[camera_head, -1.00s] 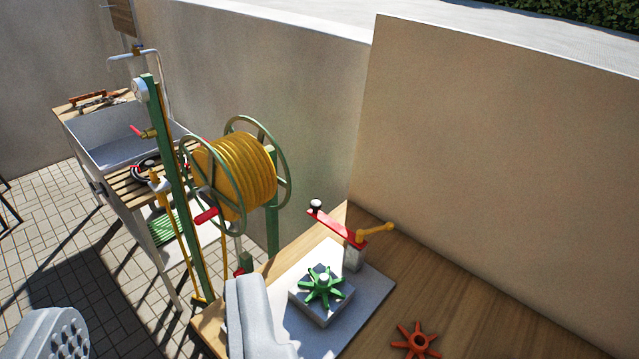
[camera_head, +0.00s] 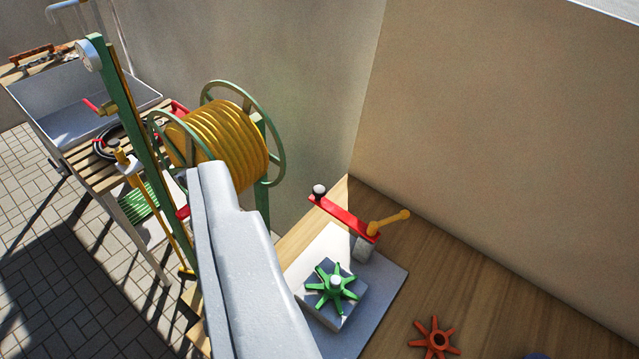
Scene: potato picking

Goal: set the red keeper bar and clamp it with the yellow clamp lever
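The red keeper bar (camera_head: 343,217) sits tilted across the top of a short grey post (camera_head: 364,248) at the back of a pale base plate (camera_head: 384,284). A black-and-white knob (camera_head: 319,190) stands at its left end. The yellow clamp lever (camera_head: 390,221) is at the bar's right end and points up to the right. Below the bar, a green star-shaped wheel (camera_head: 331,287) sits on a grey block on the plate. My gripper (camera_head: 215,190) shows as a pale grey shape left of the plate, apart from the bar in the picture. Whether its fingers are parted is unclear.
An orange-red star wheel (camera_head: 435,338) lies on the wooden bench (camera_head: 480,290) right of the plate. A yellow hose reel (camera_head: 222,143) and green post (camera_head: 140,150) stand at the left, with a sink (camera_head: 80,105) behind. A wall (camera_head: 500,150) closes the right side.

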